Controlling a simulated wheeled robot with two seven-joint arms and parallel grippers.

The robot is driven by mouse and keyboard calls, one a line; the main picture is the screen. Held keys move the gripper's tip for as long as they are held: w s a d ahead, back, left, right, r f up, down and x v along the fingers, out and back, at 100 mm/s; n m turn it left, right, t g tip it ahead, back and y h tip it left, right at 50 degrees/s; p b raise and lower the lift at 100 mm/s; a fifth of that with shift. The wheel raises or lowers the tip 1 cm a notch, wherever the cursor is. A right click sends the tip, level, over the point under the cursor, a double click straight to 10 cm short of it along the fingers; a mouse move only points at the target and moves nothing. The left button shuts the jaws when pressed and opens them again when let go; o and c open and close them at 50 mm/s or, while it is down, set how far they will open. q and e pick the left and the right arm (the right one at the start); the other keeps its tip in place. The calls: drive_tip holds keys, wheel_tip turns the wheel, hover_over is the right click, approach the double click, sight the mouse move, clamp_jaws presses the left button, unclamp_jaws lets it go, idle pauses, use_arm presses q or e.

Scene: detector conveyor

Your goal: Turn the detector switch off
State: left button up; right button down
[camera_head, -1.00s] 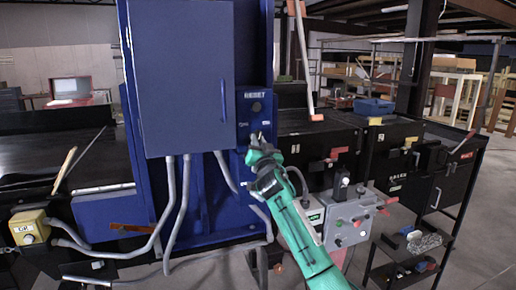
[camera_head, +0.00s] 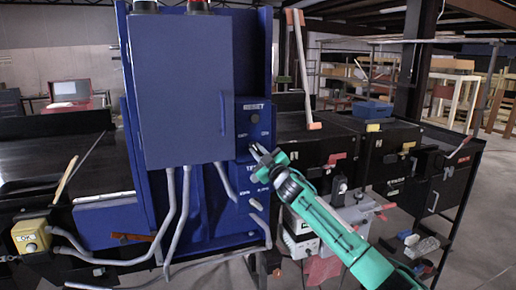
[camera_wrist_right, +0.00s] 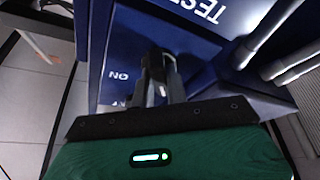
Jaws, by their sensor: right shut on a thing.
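The blue detector cabinet (camera_head: 184,85) stands left of centre, with a narrow control panel (camera_head: 252,165) on its right side. The panel has a RESET label at the top and a TEST label lower down. My right gripper (camera_head: 256,152) reaches the panel from the lower right, between those labels. In the right wrist view my right gripper (camera_wrist_right: 162,78) has its dark fingers closed on the detector switch, which they mostly hide. Upside-down ON and TEST lettering shows beside it. The switch's exact position cannot be told. My left gripper is not in view.
Grey conduits (camera_head: 183,212) run down below the cabinet. A yellow button box (camera_head: 30,236) is at the lower left. A small grey control box (camera_head: 300,245) stands behind my right forearm. Black conveyor units (camera_head: 395,150) extend to the right.

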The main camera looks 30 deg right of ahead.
drive_tip(key=shift+n+y+p, duration=0.6)
drive_tip(key=shift+n+p, duration=0.05)
drive_tip(key=shift+n, duration=0.55)
drive_tip(key=shift+g, duration=0.3)
drive_tip(key=c, duration=1.4)
unclamp_jaws()
drive_tip(key=b+v, duration=0.8)
drive_tip(key=v, duration=0.5)
drive_tip(key=shift+s, duration=0.4)
drive_tip(key=shift+f, duration=0.15)
